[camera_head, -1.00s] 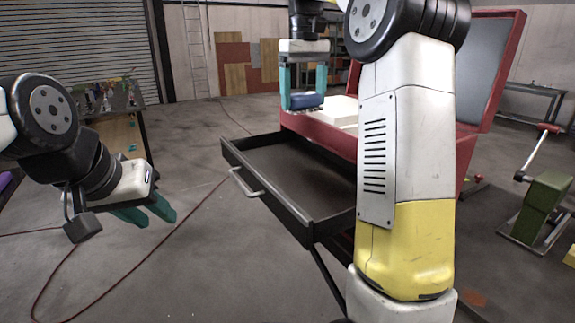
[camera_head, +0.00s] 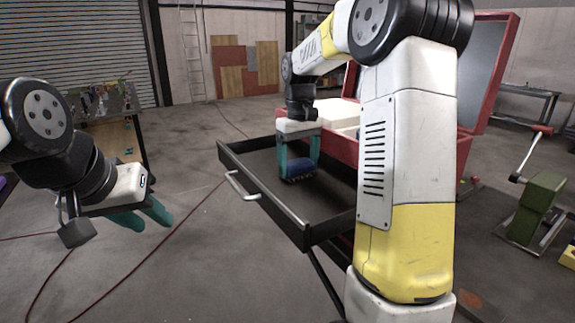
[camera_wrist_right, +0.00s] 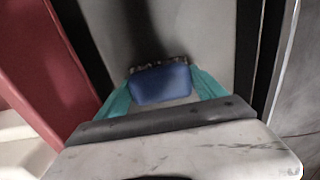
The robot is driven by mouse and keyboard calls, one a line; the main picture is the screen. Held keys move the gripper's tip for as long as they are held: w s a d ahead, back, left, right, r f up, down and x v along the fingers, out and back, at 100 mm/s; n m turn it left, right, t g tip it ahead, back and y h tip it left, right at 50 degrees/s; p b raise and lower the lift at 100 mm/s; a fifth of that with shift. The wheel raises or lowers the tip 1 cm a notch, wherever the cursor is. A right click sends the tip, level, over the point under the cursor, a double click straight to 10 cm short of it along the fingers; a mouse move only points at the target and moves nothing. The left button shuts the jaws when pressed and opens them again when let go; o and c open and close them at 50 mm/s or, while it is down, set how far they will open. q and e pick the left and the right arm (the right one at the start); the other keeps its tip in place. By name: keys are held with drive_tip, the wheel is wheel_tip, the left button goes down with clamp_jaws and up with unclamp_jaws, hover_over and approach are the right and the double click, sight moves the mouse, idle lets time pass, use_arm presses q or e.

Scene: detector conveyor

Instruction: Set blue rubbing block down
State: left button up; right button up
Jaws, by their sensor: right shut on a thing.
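The blue rubbing block (camera_head: 299,169) is between the teal fingers of my right gripper (camera_head: 299,163), which is shut on it. The block is low inside the open black drawer (camera_head: 262,165); I cannot tell whether it touches the drawer floor. In the right wrist view the block (camera_wrist_right: 161,84) sits between both teal fingers (camera_wrist_right: 163,90), with a dark, rough edge along its far side. My left gripper (camera_head: 143,217) hangs at the left, away from the drawer, with its two teal fingers apart and nothing between them.
The red chest (camera_head: 338,149) with its raised lid (camera_head: 492,75) stands behind the drawer, with white pieces (camera_head: 336,112) on top. A green device with a crank (camera_head: 538,200) stands at the right. The drawer floor left of the block is bare.

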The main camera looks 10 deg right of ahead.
sight(298, 162)
drive_tip(key=shift+f, duration=0.2)
drive_tip(key=o, duration=1.3)
drive_tip(key=shift+f, duration=0.1)
wheel_tip(298, 162, up, 12)
drive_tip(key=shift+r, duration=0.15)
